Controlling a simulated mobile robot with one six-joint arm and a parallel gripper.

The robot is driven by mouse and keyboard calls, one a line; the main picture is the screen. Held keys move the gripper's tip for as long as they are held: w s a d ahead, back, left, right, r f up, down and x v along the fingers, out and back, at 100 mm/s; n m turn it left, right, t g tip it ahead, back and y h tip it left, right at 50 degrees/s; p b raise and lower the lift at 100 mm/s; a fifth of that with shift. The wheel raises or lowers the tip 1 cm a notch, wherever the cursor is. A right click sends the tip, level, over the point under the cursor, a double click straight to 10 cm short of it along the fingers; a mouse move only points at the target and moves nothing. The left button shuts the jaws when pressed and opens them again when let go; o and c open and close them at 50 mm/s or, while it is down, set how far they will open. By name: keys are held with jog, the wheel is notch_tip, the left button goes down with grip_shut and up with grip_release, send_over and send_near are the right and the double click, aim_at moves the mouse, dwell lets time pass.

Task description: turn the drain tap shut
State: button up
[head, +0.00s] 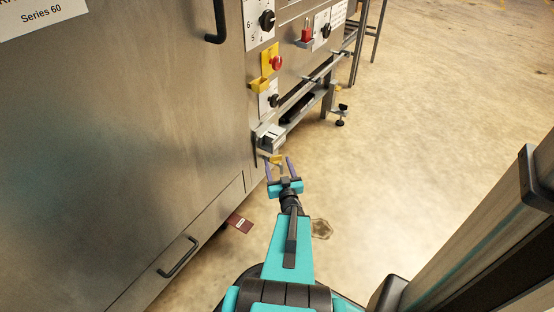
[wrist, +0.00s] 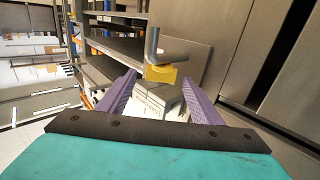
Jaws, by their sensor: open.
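A yellow tap handle (wrist: 160,73) with a bent grey metal pipe or rod (wrist: 153,45) shows in the wrist view, low on the machine's side; I take it for the drain tap. In the head view the yellow handle (head: 277,158) is small and partly behind my gripper. My gripper (head: 280,166) is open, with its two purple fingers pointing at the machine. In the wrist view the fingertips of my gripper (wrist: 159,78) lie to either side of the yellow handle, apart from it. I cannot tell how deep it lies between them.
A white printed box (wrist: 150,103) shows beyond the fingers. The steel machine door (head: 140,140) fills the left. A red emergency stop (head: 276,63) and knobs sit above. A dark red card (head: 240,223) and a puddle-like patch (head: 321,229) lie on the floor. The right floor is mostly clear.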

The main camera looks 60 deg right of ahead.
aim_at(276, 159)
jog(key=shift+b+x, duration=2.05)
jog(key=shift+b, duration=0.7)
jog(key=shift+w+d+b, duration=0.15)
jog(key=shift+d+b, duration=0.1)
jog(key=shift+b, duration=0.1)
